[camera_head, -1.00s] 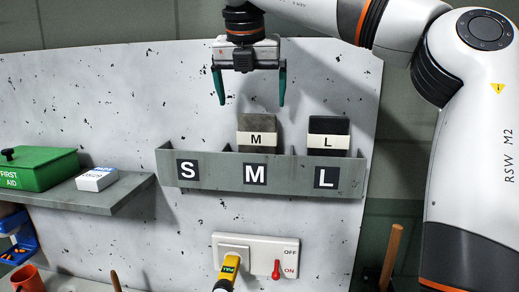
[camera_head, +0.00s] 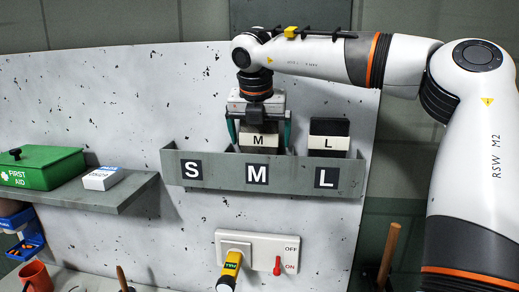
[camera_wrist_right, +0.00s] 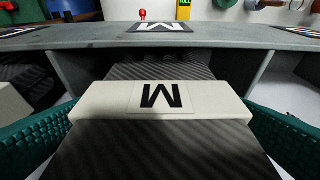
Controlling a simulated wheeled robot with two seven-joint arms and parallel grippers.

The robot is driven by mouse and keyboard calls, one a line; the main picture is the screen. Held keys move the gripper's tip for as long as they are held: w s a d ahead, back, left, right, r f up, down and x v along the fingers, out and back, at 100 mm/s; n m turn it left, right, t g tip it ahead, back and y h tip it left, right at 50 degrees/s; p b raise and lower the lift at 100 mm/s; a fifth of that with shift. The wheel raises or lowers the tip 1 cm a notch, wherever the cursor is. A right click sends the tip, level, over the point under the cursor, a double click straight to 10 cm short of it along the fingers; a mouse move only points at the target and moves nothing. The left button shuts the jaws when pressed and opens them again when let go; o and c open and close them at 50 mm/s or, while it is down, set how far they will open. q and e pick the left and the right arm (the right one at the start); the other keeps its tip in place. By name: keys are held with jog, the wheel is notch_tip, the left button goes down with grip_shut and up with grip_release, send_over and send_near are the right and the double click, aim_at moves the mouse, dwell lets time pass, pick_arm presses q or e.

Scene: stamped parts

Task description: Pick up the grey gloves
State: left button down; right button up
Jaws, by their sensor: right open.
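The grey gloves (camera_head: 258,142) are a dark grey ribbed bundle with a pale band marked M. They stand in the middle compartment of the grey wall rack (camera_head: 222,176), their lower part hidden by its front. In the right wrist view the gloves (camera_wrist_right: 160,132) fill the middle, with the band upside down. My right gripper (camera_head: 260,146) points down over them, one green finger on each side. It is open, and the gloves are between the fingers; I cannot tell whether the fingers touch them. My left gripper is not in view.
A black bundle with a white L band (camera_head: 329,138) stands in the right compartment, close to my right gripper. The S compartment looks empty. A shelf (camera_head: 125,194) at left holds a green first aid box (camera_head: 42,168) and a small white box (camera_head: 103,178). A switch panel (camera_head: 257,243) is below.

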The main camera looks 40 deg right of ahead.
jog(key=c, duration=1)
jog(key=shift+r, duration=0.1)
jog(key=shift+c, duration=0.2)
